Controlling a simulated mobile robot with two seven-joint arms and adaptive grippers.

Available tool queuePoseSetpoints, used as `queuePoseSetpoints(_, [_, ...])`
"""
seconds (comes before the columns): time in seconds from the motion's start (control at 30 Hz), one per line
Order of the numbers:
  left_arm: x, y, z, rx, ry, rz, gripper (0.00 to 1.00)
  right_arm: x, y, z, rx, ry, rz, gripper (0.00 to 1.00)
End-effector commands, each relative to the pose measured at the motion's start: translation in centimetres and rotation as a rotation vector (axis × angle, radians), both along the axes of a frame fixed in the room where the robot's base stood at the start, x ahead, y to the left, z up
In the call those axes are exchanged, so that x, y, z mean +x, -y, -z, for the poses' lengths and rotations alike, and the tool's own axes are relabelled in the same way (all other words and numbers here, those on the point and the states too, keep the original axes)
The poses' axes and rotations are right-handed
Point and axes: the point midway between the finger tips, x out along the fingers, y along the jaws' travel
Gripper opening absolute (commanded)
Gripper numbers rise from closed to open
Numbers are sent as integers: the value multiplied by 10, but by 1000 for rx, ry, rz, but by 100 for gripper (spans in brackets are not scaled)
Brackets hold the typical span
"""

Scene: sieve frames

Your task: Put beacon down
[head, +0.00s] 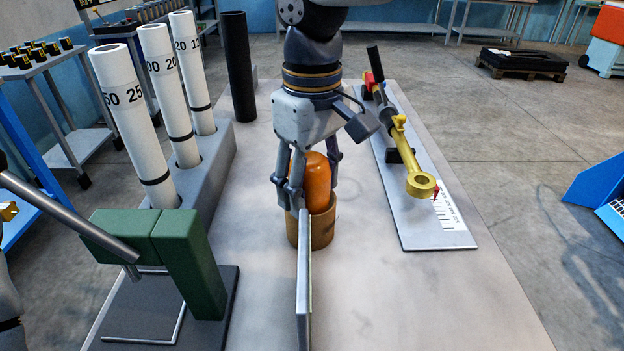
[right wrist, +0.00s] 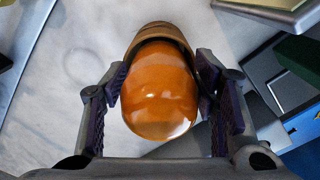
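The beacon is an orange, glossy, round-ended body (head: 317,170) that sits upright in a brown cup-like holder (head: 318,232) at the middle of the table. My right gripper (head: 312,185) comes down over it from above, with one finger on each side. In the right wrist view the orange body (right wrist: 160,95) lies between the dark pads, which look close against its sides, and the brown holder (right wrist: 158,38) shows beyond it. The holder's inside is hidden. My left gripper does not show clearly.
White numbered tubes (head: 124,115) stand in a grey block at left. A green block frame (head: 190,262) with a metal rod is at front left. A thin upright plate (head: 304,290) stands just before the holder. A scale plate (head: 428,228) with a yellow ring-ended tool lies at right.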

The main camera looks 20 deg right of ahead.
Motion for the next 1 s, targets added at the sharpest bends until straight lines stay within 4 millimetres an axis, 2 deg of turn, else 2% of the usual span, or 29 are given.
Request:
queuePoseSetpoints(0.37, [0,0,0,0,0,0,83,0,0,-4,0,1,0,69])
queuePoseSetpoints(0.47, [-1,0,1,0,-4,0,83,1,0,-20,-1,3,0,69])
queuePoseSetpoints(0.7, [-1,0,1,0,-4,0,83,1,0,-86,1,4,1,69])
queuePoseSetpoints(0.8, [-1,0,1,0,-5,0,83,0,0,-106,0,1,0,69])
queuePoseSetpoints(1.0, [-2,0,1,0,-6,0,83,0,0,-123,0,-1,0,69])
